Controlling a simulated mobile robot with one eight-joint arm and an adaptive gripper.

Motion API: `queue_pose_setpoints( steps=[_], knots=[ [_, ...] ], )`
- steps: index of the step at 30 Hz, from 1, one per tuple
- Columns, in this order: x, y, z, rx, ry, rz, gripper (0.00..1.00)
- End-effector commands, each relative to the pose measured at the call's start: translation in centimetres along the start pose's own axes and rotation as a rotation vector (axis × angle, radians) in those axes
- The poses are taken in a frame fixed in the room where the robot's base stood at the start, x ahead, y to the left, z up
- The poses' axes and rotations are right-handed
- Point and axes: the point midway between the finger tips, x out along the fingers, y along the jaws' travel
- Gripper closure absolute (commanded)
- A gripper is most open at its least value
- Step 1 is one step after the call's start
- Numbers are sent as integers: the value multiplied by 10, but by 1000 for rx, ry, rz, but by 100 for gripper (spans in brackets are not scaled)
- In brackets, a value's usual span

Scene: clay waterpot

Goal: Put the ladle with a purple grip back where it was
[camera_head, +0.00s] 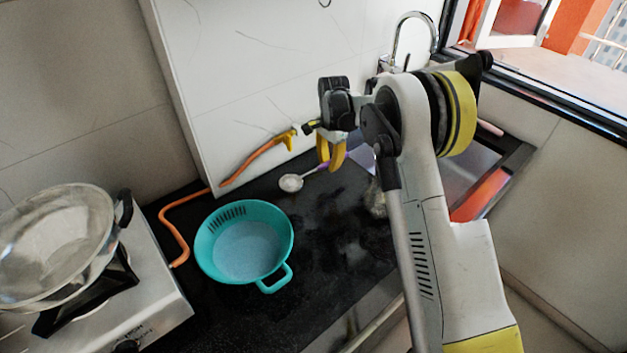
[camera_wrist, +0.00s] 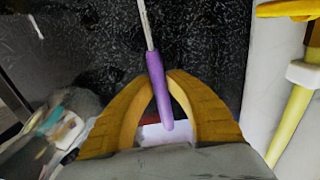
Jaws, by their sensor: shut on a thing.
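The ladle has a purple grip (camera_wrist: 158,85) and a pale bowl (camera_head: 291,183). My gripper (camera_wrist: 167,80) has yellow fingers and is shut on the purple grip in the wrist view. The grip's end lies between the fingers and the metal shaft runs away toward the top of the wrist view. In the head view my gripper (camera_head: 331,165) is over the back of the dark counter, near the white wall, with the ladle bowl to its left. I cannot tell whether the bowl touches the counter.
A teal colander (camera_head: 246,238) stands on the black counter (camera_head: 340,250). A steel pan (camera_head: 55,240) sits on the stove at left. An orange hose with a yellow valve (camera_head: 288,138) runs along the wall. A sink with a tap (camera_head: 415,18) is behind my arm.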

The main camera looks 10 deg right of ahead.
Motion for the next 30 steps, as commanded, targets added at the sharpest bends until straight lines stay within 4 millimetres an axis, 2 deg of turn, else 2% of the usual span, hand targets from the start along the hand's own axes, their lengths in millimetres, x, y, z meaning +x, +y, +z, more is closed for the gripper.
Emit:
queue_pose_setpoints(
  steps=[1, 3, 8, 11, 19, 30],
  knots=[
    [11, -10, 7, -3, 0, 0, 100],
    [18, -21, 15, -2, 0, 0, 100],
    [27, -35, 24, -1, 0, 0, 100],
    [31, -37, 26, 0, 0, 0, 100],
    [68, -36, 25, 0, 0, 0, 100],
    [72, -36, 25, 0, 0, 0, 100]
  ],
)
